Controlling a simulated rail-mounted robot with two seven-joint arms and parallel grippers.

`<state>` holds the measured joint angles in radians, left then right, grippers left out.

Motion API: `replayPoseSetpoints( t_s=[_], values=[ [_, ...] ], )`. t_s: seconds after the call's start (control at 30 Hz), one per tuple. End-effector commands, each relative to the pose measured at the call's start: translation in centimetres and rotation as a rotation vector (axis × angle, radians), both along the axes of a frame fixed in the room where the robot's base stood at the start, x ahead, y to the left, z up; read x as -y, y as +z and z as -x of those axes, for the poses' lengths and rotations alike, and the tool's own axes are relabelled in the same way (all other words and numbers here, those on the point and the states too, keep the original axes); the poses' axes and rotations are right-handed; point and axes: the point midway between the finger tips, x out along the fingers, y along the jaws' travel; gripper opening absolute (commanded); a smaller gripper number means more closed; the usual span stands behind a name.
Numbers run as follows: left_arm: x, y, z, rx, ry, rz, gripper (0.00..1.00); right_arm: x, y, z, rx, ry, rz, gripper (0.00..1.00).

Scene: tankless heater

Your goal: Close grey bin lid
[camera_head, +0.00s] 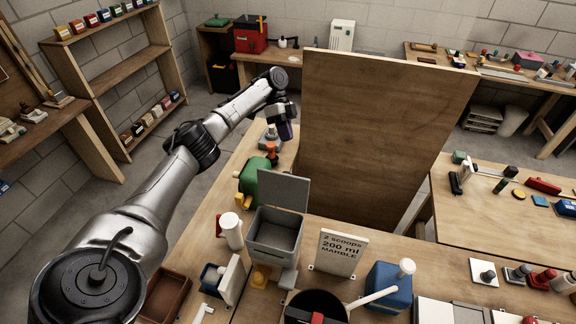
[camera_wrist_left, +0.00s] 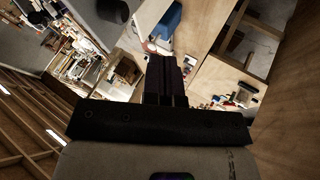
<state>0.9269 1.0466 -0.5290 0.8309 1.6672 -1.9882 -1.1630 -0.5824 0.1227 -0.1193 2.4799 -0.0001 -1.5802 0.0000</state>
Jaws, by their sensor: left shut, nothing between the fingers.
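The grey bin (camera_head: 272,255) stands on the wooden bench, a small open box with its inside showing. Its grey lid (camera_head: 284,189) is up, standing near upright at the bin's back edge. My left gripper (camera_head: 286,134) hangs beyond the bin and its lid, near the large wooden panel's left edge, apart from both. In the left wrist view its dark fingers (camera_wrist_left: 166,78) are together, with nothing between them. The bin cannot be made out clearly in the left wrist view. My right gripper is not in view.
A tall wooden panel (camera_head: 380,130) stands behind the bench. A green container (camera_head: 255,182) and a white bottle (camera_head: 231,231) are left of the bin. A sign (camera_head: 338,253) and a blue container (camera_head: 389,287) are to its right. A black pot (camera_head: 300,300) is in front.

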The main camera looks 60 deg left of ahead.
Motion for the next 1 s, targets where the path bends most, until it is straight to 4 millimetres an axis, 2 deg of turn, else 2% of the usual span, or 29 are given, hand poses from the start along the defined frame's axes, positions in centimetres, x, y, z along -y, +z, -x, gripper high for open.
replayPoseSetpoints(
  t_s=[0.37,0.7,1.0],
  values=[
    [4.7,-5.5,0.7,-0.005,-0.002,0.0,0.0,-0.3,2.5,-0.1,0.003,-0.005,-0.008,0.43],
    [6.7,-5.2,2.8,-0.003,0.0,-0.002,0.0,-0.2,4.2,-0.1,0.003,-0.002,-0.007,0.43],
    [7.4,-5.3,3.4,-0.001,0.002,-0.001,0.0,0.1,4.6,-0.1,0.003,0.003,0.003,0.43]
  ],
)
